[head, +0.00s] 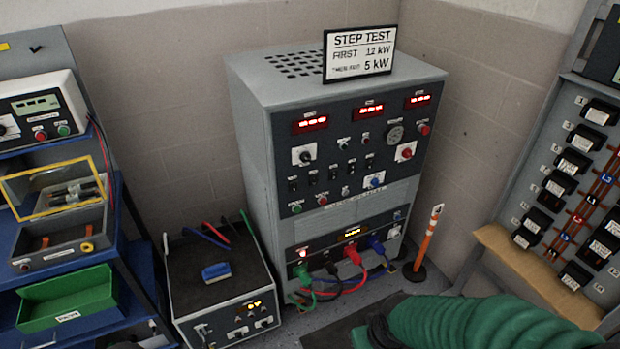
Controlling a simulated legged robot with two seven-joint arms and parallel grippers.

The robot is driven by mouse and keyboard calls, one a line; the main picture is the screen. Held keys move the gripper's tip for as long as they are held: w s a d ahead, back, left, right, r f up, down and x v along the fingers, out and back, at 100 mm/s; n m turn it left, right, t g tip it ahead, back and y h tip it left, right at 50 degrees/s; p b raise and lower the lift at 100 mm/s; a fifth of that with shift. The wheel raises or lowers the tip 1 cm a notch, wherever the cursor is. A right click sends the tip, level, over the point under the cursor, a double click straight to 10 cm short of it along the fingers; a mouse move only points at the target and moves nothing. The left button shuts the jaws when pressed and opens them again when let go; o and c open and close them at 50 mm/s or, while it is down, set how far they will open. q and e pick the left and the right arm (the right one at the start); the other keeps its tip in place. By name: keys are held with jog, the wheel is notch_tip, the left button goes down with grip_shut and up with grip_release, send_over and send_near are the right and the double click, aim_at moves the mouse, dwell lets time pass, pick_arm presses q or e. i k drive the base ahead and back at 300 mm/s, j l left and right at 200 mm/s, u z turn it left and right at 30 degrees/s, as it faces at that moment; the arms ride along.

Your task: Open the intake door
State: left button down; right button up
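A tall grey cabinet (250,130) with a dark control panel (340,155) stands in the middle of the head view. Its panel carries red displays, knobs and a gauge. A slotted vent (295,64) is in its top. A light grey louvred strip (350,208) crosses its lower front. Coloured cables plug in below that strip. I cannot tell which part is the intake door; no door stands visibly open. Neither of my grippers shows in the head view.
A thick green corrugated hose (480,322) lies at the bottom right. A smaller box (225,290) stands left of the cabinet. A blue shelf (135,270) is at the left, a breaker panel (500,212) at the right. An orange-white post (427,240) stands beside the cabinet.

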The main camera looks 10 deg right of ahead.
aim_at(347, 269)
jog(key=i+l+u, duration=0.15)
jog(key=l, duration=0.2)
jog(key=i+l+u, duration=0.1)
jog(key=i+l, duration=0.2)
jog(key=i+l+u, duration=0.15)
jog(key=l, duration=0.25)
